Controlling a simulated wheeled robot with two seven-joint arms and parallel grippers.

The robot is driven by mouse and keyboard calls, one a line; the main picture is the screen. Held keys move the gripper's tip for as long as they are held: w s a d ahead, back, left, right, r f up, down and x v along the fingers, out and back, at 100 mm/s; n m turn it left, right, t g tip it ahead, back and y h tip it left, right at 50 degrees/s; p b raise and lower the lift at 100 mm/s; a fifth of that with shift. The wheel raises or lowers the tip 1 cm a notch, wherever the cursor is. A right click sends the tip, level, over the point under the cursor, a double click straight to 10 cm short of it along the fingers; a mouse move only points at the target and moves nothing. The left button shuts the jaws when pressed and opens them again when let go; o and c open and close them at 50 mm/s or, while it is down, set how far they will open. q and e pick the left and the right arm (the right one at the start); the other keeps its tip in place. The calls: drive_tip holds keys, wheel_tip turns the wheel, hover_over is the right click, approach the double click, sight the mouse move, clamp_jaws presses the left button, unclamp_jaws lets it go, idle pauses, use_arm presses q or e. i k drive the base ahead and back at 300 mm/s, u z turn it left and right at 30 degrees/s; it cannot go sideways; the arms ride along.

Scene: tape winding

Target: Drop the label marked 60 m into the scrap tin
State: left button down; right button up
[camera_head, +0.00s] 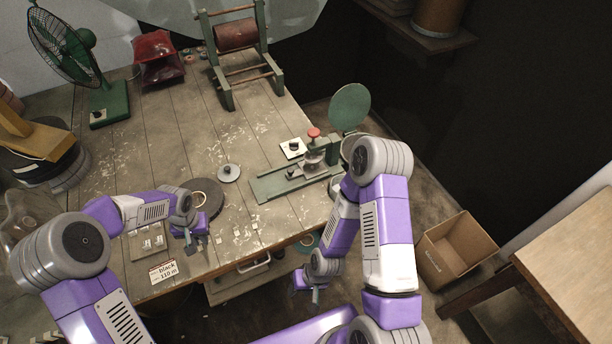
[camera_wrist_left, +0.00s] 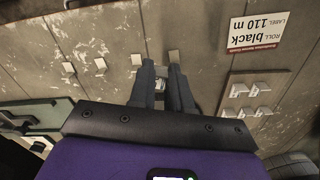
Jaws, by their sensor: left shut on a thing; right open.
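My left gripper (camera_head: 194,242) is low over the front of the bench, beside a wooden holder (camera_head: 137,249) with several small pale labels. In the left wrist view its fingers (camera_wrist_left: 164,78) are close together on a small thing, mostly hidden; I cannot read any mark on it. Several loose pale labels (camera_wrist_left: 136,59) lie on the bench near the fingertips, too small to read. My right gripper (camera_head: 312,290) is open and empty, off the bench's front edge. I cannot surely pick out the scrap tin; a round rim (camera_head: 347,150) shows partly behind my right arm.
A printed card (camera_head: 163,271) reads black 110 m. A green press-like device (camera_head: 300,178) stands at the bench's right, with a dark disc (camera_head: 208,190) and tape ring nearby. A fan (camera_head: 75,60) and winding frame (camera_head: 238,60) stand behind. A cardboard box (camera_head: 470,244) is right, off the bench.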

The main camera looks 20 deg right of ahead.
sight(335, 193)
drive_tip(key=z, duration=0.4)
drive_tip(key=k, duration=0.45)
drive_tip(key=z, duration=1.2)
drive_tip(key=i, duration=1.15)
drive_tip(key=u, duration=0.1)
